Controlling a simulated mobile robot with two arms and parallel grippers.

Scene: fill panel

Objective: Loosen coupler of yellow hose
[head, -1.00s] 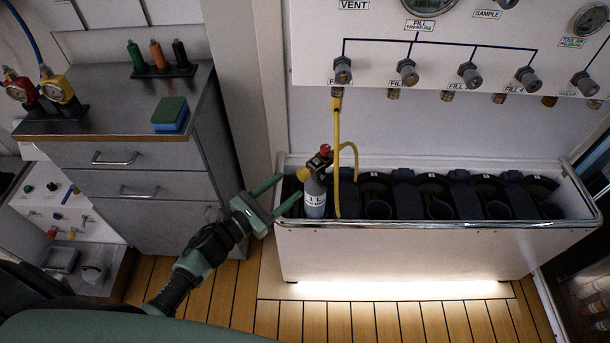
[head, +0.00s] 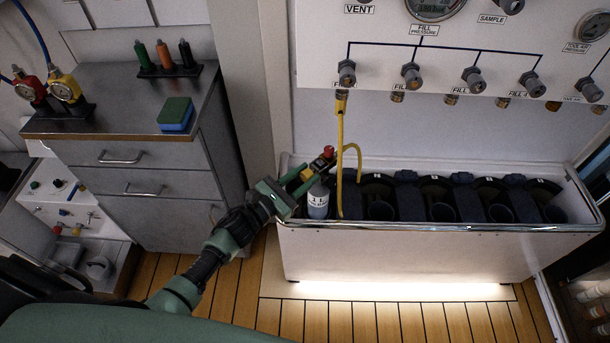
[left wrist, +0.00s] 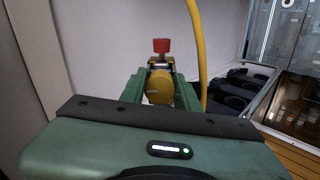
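The yellow hose (head: 340,140) hangs from the leftmost fill fitting on the panel and loops down to the valve of a grey bottle (head: 318,203) in the left end of the white trough. It also shows in the left wrist view (left wrist: 202,50). The yellow coupler (left wrist: 159,88) sits at the bottle valve, below a red knob (left wrist: 161,46). My left gripper (head: 304,180) reaches in from the left at valve height. Its green fingers lie on both sides of the coupler and appear closed on it. In the head view the fingers largely hide the coupler. My right gripper is out of view.
The white trough (head: 430,228) has several dark empty holders right of the bottle. The fill panel (head: 440,65) with several valve knobs is above. A grey drawer cabinet (head: 150,190) stands left, with a blue-green sponge (head: 176,114) on top.

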